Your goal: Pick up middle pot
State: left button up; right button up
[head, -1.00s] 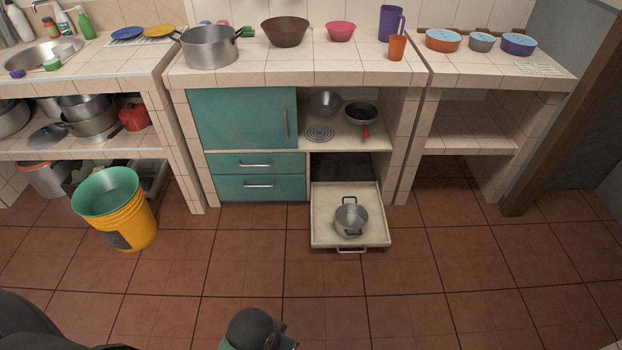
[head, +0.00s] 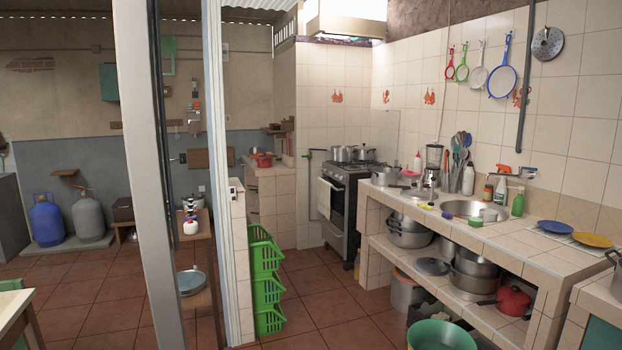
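Several pots show in the head view, and I cannot tell which one is the middle pot. Two metal pots sit on the stove at the back, a left one (head: 341,154) and a right one (head: 364,153). A metal pot (head: 386,176) stands on the tiled counter near the stove. On the shelf below are stacked metal pots (head: 408,236), a larger pot (head: 476,264) and a red pot (head: 513,301). The open drawer with its pot is out of view. Neither of my grippers is in view.
The tiled counter (head: 545,263) with a sink (head: 470,209) runs along the right. A green-rimmed bucket (head: 441,336) stands before it. Green crates (head: 266,275) and a white post (head: 150,170) stand left. Floor between crates and counter is clear.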

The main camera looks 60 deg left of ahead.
aim_at(384, 176)
jog(key=u, duration=1.6)
jog(key=i+u, duration=0.15)
jog(key=i, duration=0.45)
jog(key=i+j+u, duration=0.15)
jog(key=i, duration=1.95)
